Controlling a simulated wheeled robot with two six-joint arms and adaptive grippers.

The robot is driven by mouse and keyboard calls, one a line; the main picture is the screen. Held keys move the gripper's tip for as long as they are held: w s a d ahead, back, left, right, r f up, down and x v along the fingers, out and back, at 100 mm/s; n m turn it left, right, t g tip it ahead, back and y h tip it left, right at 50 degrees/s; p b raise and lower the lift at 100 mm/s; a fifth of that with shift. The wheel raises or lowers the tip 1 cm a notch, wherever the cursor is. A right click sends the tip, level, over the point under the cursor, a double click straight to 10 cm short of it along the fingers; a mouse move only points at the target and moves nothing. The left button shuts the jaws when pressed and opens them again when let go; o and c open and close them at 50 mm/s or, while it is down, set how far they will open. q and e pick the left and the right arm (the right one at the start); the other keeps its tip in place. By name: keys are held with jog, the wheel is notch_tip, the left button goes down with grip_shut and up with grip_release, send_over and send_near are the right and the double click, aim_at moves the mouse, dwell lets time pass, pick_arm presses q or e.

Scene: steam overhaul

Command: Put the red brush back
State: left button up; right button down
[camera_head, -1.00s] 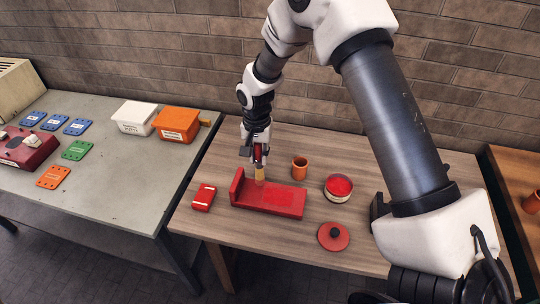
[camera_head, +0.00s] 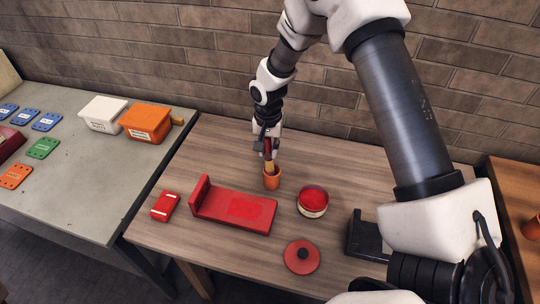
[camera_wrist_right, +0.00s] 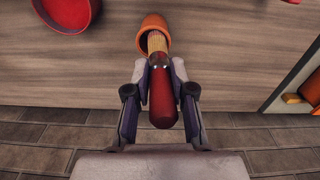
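The red brush (camera_wrist_right: 162,95) has a dark red handle and pale bristles. My right gripper (camera_head: 268,147) is shut on its handle, with a finger on each side in the right wrist view (camera_wrist_right: 160,80). The bristles point down at the orange cup (camera_head: 272,181), and their tip is at or inside its mouth; how deep I cannot tell. The cup also shows in the right wrist view (camera_wrist_right: 153,27). My left gripper is not in view.
A red L-shaped block (camera_head: 235,208), a small red box (camera_head: 165,206), an open tin of red paint (camera_head: 313,200) and its red lid (camera_head: 302,257) stand on the wooden table (camera_head: 215,155). A black bracket (camera_head: 366,240) is at the right. White and orange boxes sit on the grey table.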

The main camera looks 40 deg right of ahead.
aim_at(272, 162)
jog(key=f, duration=0.1)
jog(key=d+f, duration=0.1)
jog(key=f, duration=0.1)
jog(key=d+f+p, duration=0.1)
jog(key=f, duration=0.1)
jog(key=shift+a+f, duration=0.1)
jog(key=shift+f, duration=0.05)
jog(key=shift+a, duration=0.35)
jog(key=c, duration=1)
grip_release()
jog(key=shift+d+f, duration=0.15)
jog(key=shift+d, duration=0.2)
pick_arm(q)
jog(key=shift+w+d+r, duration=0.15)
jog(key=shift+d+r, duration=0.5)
pick_arm(e)
jog(key=shift+a, duration=0.15)
